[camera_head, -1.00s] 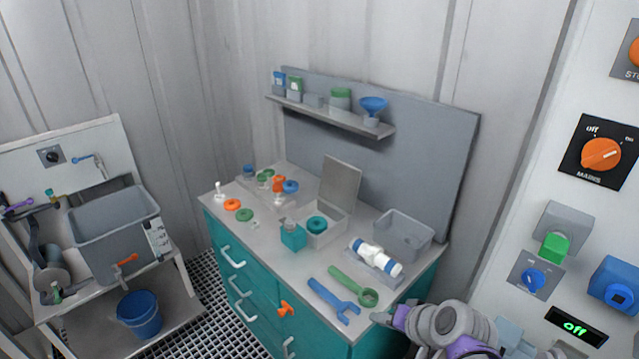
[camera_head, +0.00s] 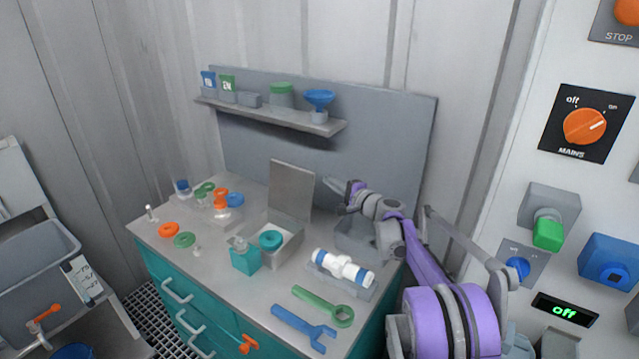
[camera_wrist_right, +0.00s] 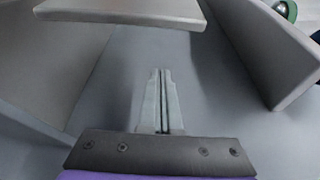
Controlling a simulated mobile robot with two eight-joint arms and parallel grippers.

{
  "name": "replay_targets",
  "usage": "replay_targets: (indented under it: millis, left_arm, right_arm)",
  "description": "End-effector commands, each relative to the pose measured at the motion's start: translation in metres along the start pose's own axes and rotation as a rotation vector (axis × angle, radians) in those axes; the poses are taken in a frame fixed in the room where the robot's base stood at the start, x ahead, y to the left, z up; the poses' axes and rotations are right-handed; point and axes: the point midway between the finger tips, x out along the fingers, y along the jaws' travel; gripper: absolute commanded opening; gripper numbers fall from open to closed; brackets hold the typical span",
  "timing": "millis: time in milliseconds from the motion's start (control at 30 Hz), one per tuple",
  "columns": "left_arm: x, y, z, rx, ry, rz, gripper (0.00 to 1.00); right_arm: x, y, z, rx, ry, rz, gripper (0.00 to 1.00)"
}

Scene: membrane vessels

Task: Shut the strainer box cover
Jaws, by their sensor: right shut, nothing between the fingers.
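The strainer box (camera_head: 293,243) is a grey open box on the bench, with a teal round piece (camera_head: 271,240) inside it. Its flat grey cover (camera_head: 292,190) stands up, slightly tilted, at the box's back edge. My right gripper (camera_head: 327,182) is shut and empty, just right of the cover's upper part; in the head view a small gap shows between them. In the right wrist view the shut fingers (camera_wrist_right: 158,74) point at bare grey surface. A grey slab stands to their right there; I cannot tell for sure whether it is the cover. My left gripper is not in view.
A shelf (camera_head: 275,116) with jars and a blue funnel (camera_head: 319,99) hangs on the back panel. A grey bin (camera_head: 352,240) is under my right arm.

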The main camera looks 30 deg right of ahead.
Motion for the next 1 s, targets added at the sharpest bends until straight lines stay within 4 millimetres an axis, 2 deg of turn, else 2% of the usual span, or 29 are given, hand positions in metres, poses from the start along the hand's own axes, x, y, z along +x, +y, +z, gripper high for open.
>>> replay_targets:
  millis: [100, 400, 700, 1000]
  left_arm:
    - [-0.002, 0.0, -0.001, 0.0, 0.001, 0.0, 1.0]
    - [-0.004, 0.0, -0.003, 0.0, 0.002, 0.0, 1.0]
    - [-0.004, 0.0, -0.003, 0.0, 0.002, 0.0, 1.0]
    - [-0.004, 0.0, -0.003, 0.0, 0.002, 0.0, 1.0]
  right_arm:
    - [0.026, 0.0, 0.001, 0.0, -0.003, 0.001, 0.0]
    - [0.079, 0.0, 0.002, -0.001, -0.003, 0.001, 0.0]
    - [0.066, 0.0, 0.034, -0.001, -0.002, 0.001, 0.0]
    - [0.064, 0.001, 0.039, -0.002, -0.001, 0.001, 0.0]
